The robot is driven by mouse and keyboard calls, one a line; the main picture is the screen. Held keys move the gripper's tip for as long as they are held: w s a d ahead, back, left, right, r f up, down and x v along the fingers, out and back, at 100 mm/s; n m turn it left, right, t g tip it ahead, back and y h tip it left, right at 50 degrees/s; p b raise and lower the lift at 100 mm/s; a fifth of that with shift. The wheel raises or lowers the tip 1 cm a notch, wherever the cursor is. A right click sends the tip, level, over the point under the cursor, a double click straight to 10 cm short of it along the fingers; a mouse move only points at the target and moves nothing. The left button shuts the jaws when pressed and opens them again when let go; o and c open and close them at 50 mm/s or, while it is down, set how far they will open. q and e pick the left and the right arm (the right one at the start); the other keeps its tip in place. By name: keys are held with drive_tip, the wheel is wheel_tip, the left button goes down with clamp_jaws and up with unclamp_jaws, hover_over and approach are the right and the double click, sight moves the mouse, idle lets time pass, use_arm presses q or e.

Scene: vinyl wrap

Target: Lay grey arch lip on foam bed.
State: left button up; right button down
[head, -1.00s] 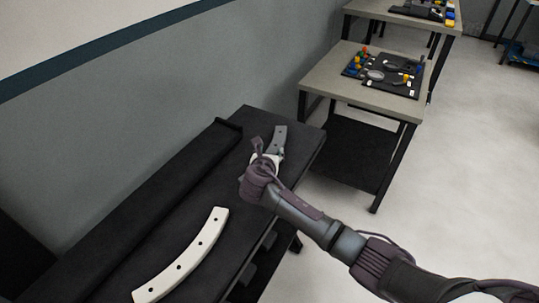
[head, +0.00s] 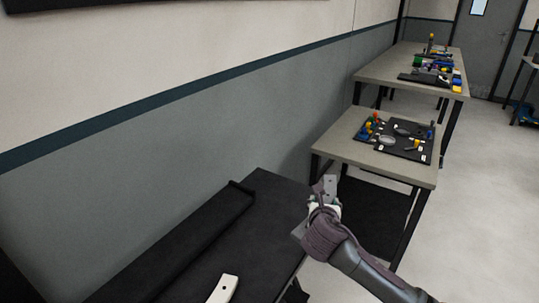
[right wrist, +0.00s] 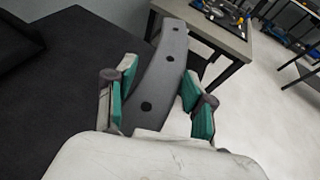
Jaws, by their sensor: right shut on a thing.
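The grey arch lip (right wrist: 162,72) is a curved strip with dark holes, held lengthwise between the green-padded fingers of my right gripper (right wrist: 158,88) in the right wrist view. In the head view, my right gripper (head: 322,204) is at the right edge of the black bench. The lip's far end (head: 331,184) shows beyond the fingers and its near part is mostly hidden by the gripper. The lip looks raised off the bench. A black bench top (head: 258,218) lies to its left; I cannot tell whether this is the foam bed. My left gripper is out of view.
A long black raised strip (head: 190,240) runs along the wall side. A grey table (head: 350,150) with a black board of small parts stands beyond. Open floor is to the right.

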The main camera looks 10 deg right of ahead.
drive_tip(key=s+a+r+n+y, duration=0.1)
drive_tip(key=s+a, duration=0.3)
drive_tip(key=s, duration=0.4)
drive_tip(key=s+a+r+n+t+y, duration=0.1)
drive_tip(key=s+a+n+y, duration=0.3)
drive_tip(key=s, duration=0.4)
drive_tip(key=shift+s+a+r+y, duration=0.3)
drive_tip(key=shift+s+a+r, duration=0.1)
drive_tip(key=shift+a+r, duration=0.25)
drive_tip(key=shift+r, duration=0.1)
